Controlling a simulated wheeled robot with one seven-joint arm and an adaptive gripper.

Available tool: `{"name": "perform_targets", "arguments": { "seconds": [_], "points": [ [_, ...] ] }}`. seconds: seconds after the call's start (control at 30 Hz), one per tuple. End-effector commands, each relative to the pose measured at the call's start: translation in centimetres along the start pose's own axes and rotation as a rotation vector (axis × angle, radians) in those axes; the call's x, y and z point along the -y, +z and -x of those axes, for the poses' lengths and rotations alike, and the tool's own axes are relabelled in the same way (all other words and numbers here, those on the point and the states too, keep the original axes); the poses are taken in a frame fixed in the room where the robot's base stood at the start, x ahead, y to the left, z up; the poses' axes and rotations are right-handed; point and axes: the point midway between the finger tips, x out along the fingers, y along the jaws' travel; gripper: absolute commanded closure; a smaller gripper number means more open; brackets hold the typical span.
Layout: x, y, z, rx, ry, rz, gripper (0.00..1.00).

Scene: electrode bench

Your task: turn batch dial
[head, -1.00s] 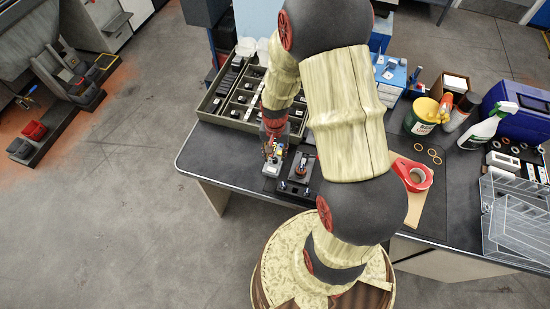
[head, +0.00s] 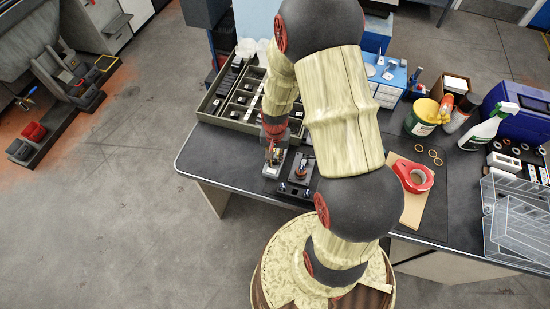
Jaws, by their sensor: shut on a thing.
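My gripper (head: 273,153) points down over a small fixture (head: 271,171) near the table's front left edge. Its fingers are closed on a small part on top of that fixture, which looks to be the batch dial. The dial is too small and too covered by the fingers for its marking or angle to be read. Just right of it stands a dark block (head: 300,180) with a small upright copper-coloured part on top, apart from my gripper.
A divided olive tray (head: 236,120) with small dark parts lies behind my gripper. The table's front left is bare.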

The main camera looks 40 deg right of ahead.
Motion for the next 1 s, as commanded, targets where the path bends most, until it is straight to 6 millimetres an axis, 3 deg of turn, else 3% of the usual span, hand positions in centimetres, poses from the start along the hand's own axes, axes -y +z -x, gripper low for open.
{"name": "perform_targets", "arguments": {
  "seconds": [0.17,0.47,0.8,1.0],
  "points": [
    [0.04,-0.04,0.02,-0.001,-0.001,0.000,1.00],
    [0.05,-0.04,0.07,-0.001,-0.001,-0.023,1.00],
    [0.08,-0.08,0.15,-0.002,-0.002,-0.319,1.00],
    [0.09,-0.10,0.08,-0.002,-0.002,-0.396,1.00]
  ]
}}
